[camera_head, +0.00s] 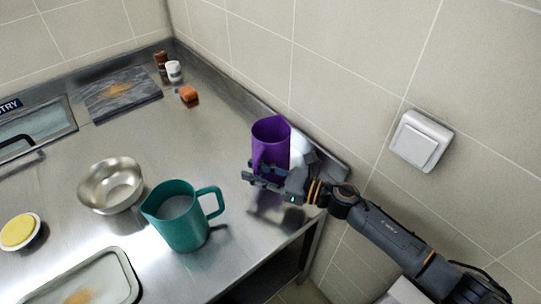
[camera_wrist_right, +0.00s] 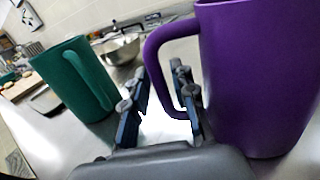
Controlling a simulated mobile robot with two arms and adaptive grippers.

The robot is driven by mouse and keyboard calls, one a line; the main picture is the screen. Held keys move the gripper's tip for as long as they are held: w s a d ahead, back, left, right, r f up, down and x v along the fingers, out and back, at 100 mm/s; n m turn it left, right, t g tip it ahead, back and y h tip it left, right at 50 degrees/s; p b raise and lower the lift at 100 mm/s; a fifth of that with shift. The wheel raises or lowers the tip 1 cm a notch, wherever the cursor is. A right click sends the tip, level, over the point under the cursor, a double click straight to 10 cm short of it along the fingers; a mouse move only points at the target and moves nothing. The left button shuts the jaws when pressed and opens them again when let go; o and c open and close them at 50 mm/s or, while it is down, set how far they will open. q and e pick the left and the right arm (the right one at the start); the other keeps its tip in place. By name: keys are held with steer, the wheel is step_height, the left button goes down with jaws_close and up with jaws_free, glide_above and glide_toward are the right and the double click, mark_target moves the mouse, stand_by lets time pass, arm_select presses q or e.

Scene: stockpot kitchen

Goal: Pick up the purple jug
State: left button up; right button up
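The purple jug (camera_head: 271,137) stands upright near the right end of the steel counter, close to the wall. Its lower part is partly hidden by my right gripper (camera_head: 264,176) in the head view. In the right wrist view the jug (camera_wrist_right: 262,75) fills the right side, with its handle towards my gripper (camera_wrist_right: 155,92). The fingers are apart, one on the outer side of the handle and one seen across the handle's opening. Contact with the handle cannot be told. My left gripper is not in view.
A teal jug (camera_head: 180,222) stands left of the purple jug, its handle towards my gripper. A metal bowl (camera_head: 111,186), a tray (camera_head: 120,284) and a yellow sponge on a dish (camera_head: 18,231) lie further left. The tiled wall (camera_head: 335,60) is close behind the purple jug.

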jaws_close()
stand_by(0.3)
